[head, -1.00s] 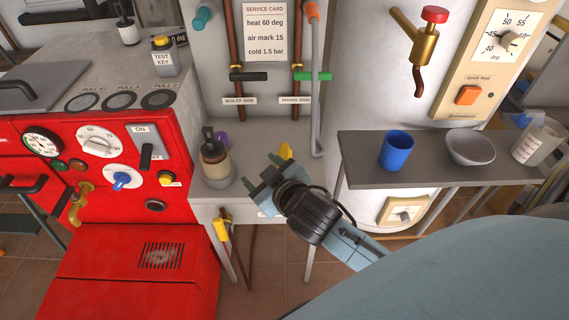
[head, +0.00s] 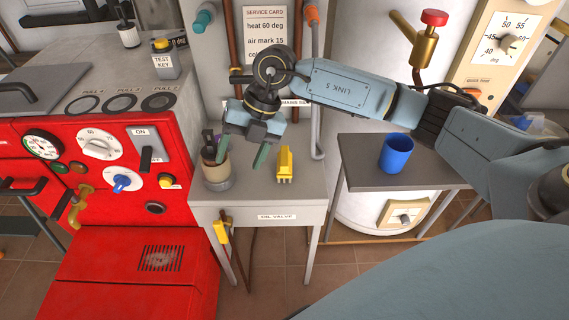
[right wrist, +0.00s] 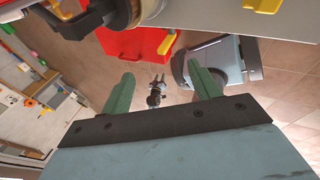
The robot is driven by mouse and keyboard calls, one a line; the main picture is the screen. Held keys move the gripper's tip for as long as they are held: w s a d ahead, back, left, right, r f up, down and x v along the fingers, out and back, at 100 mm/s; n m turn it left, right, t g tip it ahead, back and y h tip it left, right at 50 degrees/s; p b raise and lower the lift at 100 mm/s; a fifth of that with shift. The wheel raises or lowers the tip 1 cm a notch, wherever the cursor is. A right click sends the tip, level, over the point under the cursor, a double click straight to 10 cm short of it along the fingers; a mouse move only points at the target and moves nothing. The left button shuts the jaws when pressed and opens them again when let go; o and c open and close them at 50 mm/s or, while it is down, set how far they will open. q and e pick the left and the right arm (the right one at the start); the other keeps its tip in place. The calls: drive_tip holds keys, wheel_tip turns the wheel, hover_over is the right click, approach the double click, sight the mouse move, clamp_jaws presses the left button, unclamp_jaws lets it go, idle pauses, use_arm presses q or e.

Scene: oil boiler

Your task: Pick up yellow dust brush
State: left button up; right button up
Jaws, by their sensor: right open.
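The yellow dust brush (head: 285,164) stands on the small grey table, its pale bristles toward the table top. My right gripper (head: 242,153) is open and empty, to the left of the brush and above the table, with its green fingers pointing down. The fingers are apart from the brush; the left one overlaps the jar in the picture. In the right wrist view the open fingers (right wrist: 163,88) have only distant floor and background between them.
The red boiler (head: 100,220) is left of the table (head: 300,200). A yellow-handled valve (head: 221,231) hangs at the table's front. A blue cup (head: 396,153) stands on the right shelf.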

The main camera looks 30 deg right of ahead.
sight(284, 155)
drive_tip(key=w+d+r+m+h, duration=0.15)
drive_tip(key=d+h, duration=0.35)
drive_tip(key=d, duration=0.7)
drive_tip(key=shift+m, duration=0.45)
drive_tip(key=f+b, duration=0.1)
drive_tip(key=f, duration=0.6)
drive_tip(key=shift+a+f+b, duration=0.1)
drive_tip(key=shift+a+b, duration=0.1)
drive_tip(key=shift+b, duration=0.2)
drive_tip(key=shift+f, duration=0.75)
drive_tip(key=f, duration=0.1)
drive_tip(key=f+b, duration=0.1)
drive_tip(key=f, duration=0.1)
drive_tip(key=shift+w+d+f+b, duration=0.1)
drive_tip(key=shift+w+b, duration=0.2)
drive_tip(key=shift+f, duration=0.55)
use_arm(q)
drive_tip(key=w+d+r, duration=0.2)
drive_tip(key=w+r, duration=0.3)
drive_tip(key=r, duration=0.2)
drive_tip(key=shift+w+d+r+t, duration=0.15)
drive_tip(key=shift+w+t, duration=0.15)
drive_tip(key=shift+w, duration=0.1)
use_arm(e)
drive_tip(key=c, duration=1.1)
